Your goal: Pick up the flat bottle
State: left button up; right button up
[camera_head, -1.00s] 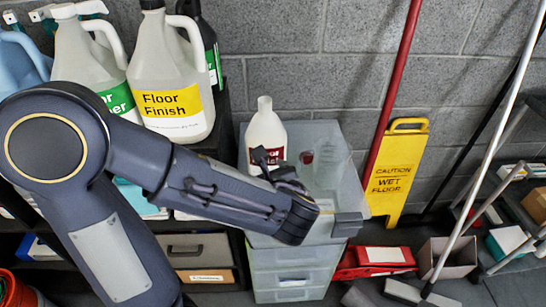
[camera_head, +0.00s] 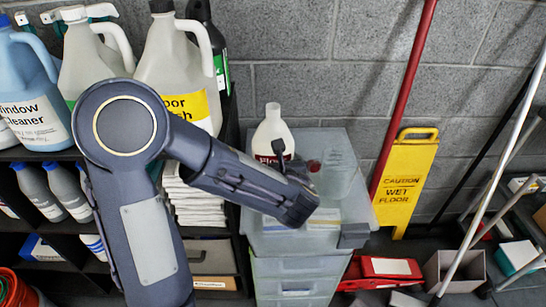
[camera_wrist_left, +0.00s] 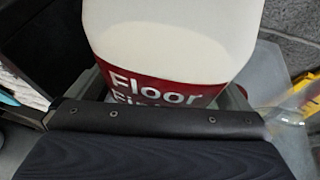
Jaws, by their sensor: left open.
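The flat bottle (camera_head: 272,131) is white with a red label and stands upright on the drawer unit's top. Its lower part is hidden behind my arm in the head view. In the left wrist view the bottle (camera_wrist_left: 170,45) fills the upper middle, close up, with "Floor" on its label. My left gripper (camera_head: 285,160) is open, right in front of the bottle. Grey finger parts show on both sides of the bottle in the wrist view, but I cannot tell whether they touch it. My right gripper is out of view.
A clear container (camera_head: 338,172) stands right of the bottle on the drawer unit (camera_head: 300,265). Large jugs (camera_head: 180,65) stand on the shelf at left. A yellow wet-floor sign (camera_head: 408,182) and a red pole (camera_head: 405,95) are at right.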

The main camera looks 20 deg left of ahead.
aim_at(267, 143)
pick_arm(q)
jog(key=shift+c, duration=0.3)
jog(key=c, duration=1.2)
jog(key=shift+r, duration=0.1)
jog(key=shift+r, duration=0.45)
jog(key=s+r, duration=0.1)
jog(key=r, duration=0.2)
jog(key=s+d+r+p, duration=0.1)
jog(key=s+r, duration=0.1)
jog(key=s+r+p, duration=0.1)
jog(key=s+r, duration=0.1)
jog(key=r, duration=0.1)
jog(key=shift+d+r, duration=0.2)
jog(key=shift+r, duration=0.15)
jog(key=s+r, duration=0.1)
jog(key=s, duration=0.2)
jog(key=s+d+r, duration=0.1)
jog(key=s, duration=0.1)
jog(key=s+d+r+p, duration=0.1)
jog(key=s, duration=0.2)
jog(key=shift+s+r, duration=0.2)
jog(key=shift+s, duration=0.1)
